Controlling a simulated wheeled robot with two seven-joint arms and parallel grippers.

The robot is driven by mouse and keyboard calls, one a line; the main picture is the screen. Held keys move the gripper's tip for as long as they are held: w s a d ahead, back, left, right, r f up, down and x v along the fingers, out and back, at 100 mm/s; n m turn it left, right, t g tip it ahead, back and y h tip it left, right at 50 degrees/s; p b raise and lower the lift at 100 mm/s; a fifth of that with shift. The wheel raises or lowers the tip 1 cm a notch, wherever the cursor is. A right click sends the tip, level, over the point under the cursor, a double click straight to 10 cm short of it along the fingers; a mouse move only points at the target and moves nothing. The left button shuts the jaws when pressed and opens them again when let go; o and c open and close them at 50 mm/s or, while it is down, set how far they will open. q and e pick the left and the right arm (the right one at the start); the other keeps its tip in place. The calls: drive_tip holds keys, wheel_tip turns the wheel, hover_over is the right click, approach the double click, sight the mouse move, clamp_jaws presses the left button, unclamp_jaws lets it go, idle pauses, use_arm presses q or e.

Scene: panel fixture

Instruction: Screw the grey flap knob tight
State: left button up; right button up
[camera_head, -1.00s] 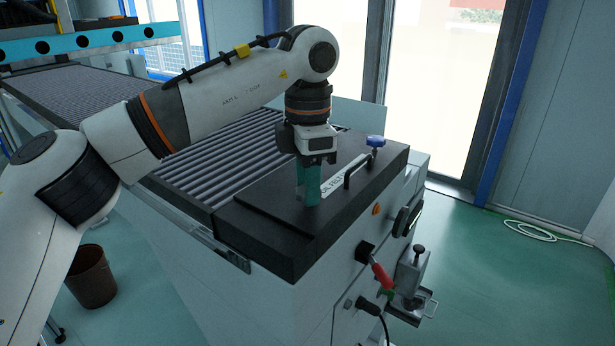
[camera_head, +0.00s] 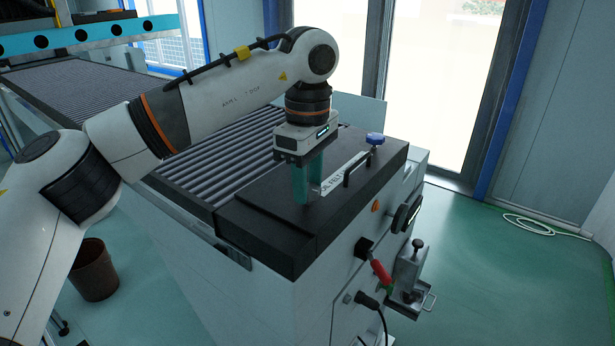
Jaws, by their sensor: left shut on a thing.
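My left gripper (camera_head: 307,184) points straight down onto the black flap (camera_head: 285,228) of the machine. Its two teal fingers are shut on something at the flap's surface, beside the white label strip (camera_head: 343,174). The grey flap knob itself is hidden by the fingers, so its tilt and seating cannot be seen. A blue knob (camera_head: 375,139) stands apart at the flap's far right corner. My right gripper is not in view.
A black bar handle (camera_head: 357,170) rises from the flap just right of the gripper. Grey rollers (camera_head: 225,160) lie behind and left. A red-handled lever (camera_head: 381,273) and a metal bracket (camera_head: 410,267) stick out from the machine's front. A brown bin (camera_head: 94,270) stands on the floor.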

sight(309, 188)
use_arm(q)
drive_tip(key=shift+m, duration=0.4)
drive_tip(key=o, duration=1)
drive_tip(key=shift+r, duration=0.4)
wheel_tip(309, 188, up, 11)
drive_tip(key=shift+b, duration=0.45)
drive_tip(key=shift+d, duration=0.1)
